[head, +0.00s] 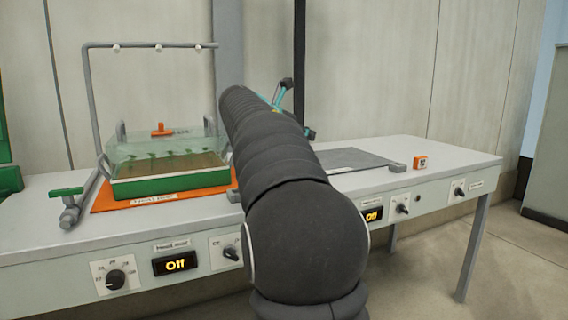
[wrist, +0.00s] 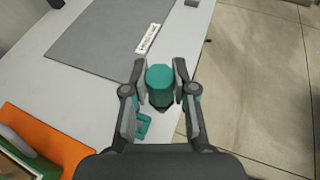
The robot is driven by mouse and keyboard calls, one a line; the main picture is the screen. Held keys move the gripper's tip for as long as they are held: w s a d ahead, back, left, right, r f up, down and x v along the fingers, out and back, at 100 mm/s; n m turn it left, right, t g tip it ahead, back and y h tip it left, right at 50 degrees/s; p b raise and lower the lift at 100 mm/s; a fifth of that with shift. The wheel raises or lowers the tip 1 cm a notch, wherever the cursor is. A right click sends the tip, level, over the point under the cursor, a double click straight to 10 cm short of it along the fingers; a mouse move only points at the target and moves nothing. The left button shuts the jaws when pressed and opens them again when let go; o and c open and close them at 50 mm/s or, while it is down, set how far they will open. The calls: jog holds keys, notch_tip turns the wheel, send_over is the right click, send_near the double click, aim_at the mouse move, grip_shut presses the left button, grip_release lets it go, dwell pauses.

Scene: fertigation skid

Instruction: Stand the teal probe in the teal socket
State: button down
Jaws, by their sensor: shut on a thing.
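In the wrist view my gripper (wrist: 160,80) is shut on the teal probe (wrist: 159,78), a short cylinder seen from its round teal end, with a dark lower part. The probe is between the two fingertips, over the pale bench top near its edge.
A grey mat (head: 353,160) lies on the right part of the bench (head: 440,158), with a small orange block (head: 420,162) beyond it. On the left, a clear-lidded tray (head: 168,187) stands on an orange mat (head: 215,196) under a grey pipe frame (head: 88,100). Knobs and displays line the front.

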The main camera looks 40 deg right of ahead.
jog(key=shift+w+a+f+b, duration=0.3)
jog(key=shift+w+f, duration=0.55)
jog(key=shift+f, duration=0.45)
jog(key=shift+w+a+f+b, duration=0.2)
jog(key=shift+w+a+f, duration=0.1)
jog(key=shift+w+f, duration=0.75)
jog(key=shift+w+a+f+b, duration=0.3)
jog(key=shift+w+f, duration=0.35)
jog(key=shift+f, duration=0.85)
jog(key=c, duration=1)
grip_release()
jog(key=shift+w+d+f, duration=0.1)
jog(key=shift+d+f, duration=0.05)
jog(key=shift+f, duration=0.05)
jog(key=shift+o, duration=0.3)
jog(key=shift+r, duration=0.3)
jog(key=p+v, duration=0.1)
jog(key=v, duration=1.1)
jog(key=shift+r, duration=0.15)
jog(key=shift+s, duration=0.2)
